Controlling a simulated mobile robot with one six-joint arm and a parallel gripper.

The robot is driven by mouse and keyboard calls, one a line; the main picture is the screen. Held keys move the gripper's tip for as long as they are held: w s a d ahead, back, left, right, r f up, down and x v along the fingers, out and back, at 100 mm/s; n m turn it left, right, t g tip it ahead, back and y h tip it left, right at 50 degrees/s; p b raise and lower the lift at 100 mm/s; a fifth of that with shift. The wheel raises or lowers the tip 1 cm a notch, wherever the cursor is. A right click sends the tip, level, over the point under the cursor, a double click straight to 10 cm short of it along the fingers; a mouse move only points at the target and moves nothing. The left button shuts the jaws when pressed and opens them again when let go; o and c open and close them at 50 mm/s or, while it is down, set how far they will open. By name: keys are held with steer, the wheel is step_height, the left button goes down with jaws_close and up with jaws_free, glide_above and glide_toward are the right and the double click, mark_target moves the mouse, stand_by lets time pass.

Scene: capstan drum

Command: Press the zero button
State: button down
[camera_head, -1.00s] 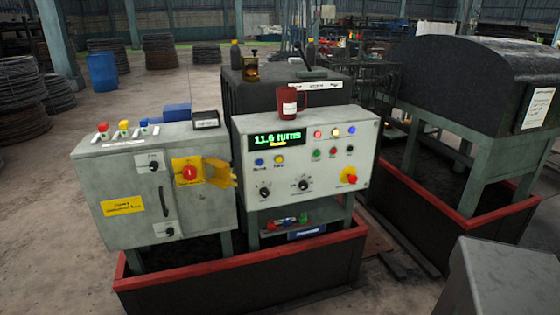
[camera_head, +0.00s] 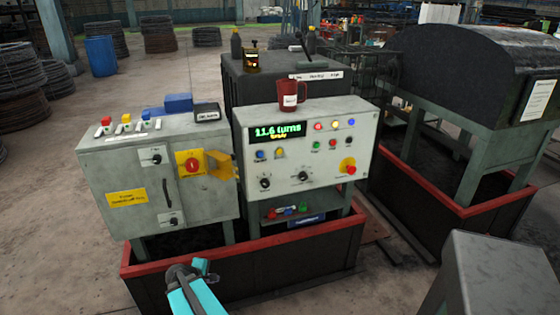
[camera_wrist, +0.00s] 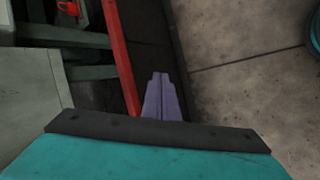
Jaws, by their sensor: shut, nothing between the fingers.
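The control panel (camera_head: 330,190) stands in the middle with a green display (camera_head: 277,132) reading about 11.6 turns. Below the display are a blue button (camera_head: 260,155) and a yellow button (camera_head: 279,153). To their right are a green button (camera_head: 316,146), a red button (camera_head: 333,143) and a dark button (camera_head: 350,142). The labels are too small to tell which is zero. My gripper shows in the wrist view (camera_wrist: 160,92), its purple fingers together and empty, over the red-rimmed base and floor, apart from the panel. My teal arm enters the head view at the bottom.
A grey cabinet (camera_head: 120,210) with a yellow-plated red switch (camera_head: 193,164) stands left of the panel. Two knobs and a red stop button (camera_head: 350,170) are lower on the panel. A red-rimmed base (camera_head: 285,240) surrounds the stands.

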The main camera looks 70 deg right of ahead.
mark_target(279, 151)
steer(key=s+d+r+n+h+p, duration=0.1)
steer(key=s+d+r+h, duration=0.15)
steer(key=d+r, duration=0.7)
steer(key=s+d+r+h+p, duration=0.2)
steer(key=s+d+r, duration=0.2)
steer(key=d+r, duration=0.6)
steer(key=s+d+r+n+g+h+p, duration=0.1)
steer(key=s+d+r+n+h, duration=0.1)
steer(key=s+d+r, duration=0.9)
step_height(279, 151, up, 4)
steer(key=shift+d+r+h, duration=0.2)
steer(key=shift+d+h, duration=0.55)
steer(key=shift+d, duration=0.15)
steer(key=shift+w+d+p, duration=0.25)
steer(key=shift+w+d, duration=0.65)
steer(key=shift+d, duration=0.25)
steer(key=shift+w+d+p, duration=0.3)
steer(key=shift+w+d, duration=0.65)
steer(key=shift+d, duration=0.15)
steer(key=shift+w+d+p, duration=0.25)
steer(key=shift+w+d, duration=0.65)
steer(key=shift+d, duration=0.25)
steer(key=shift+w+d, duration=0.1)
steer(key=shift+w+d, duration=0.2)
steer(key=shift+d, duration=0.05)
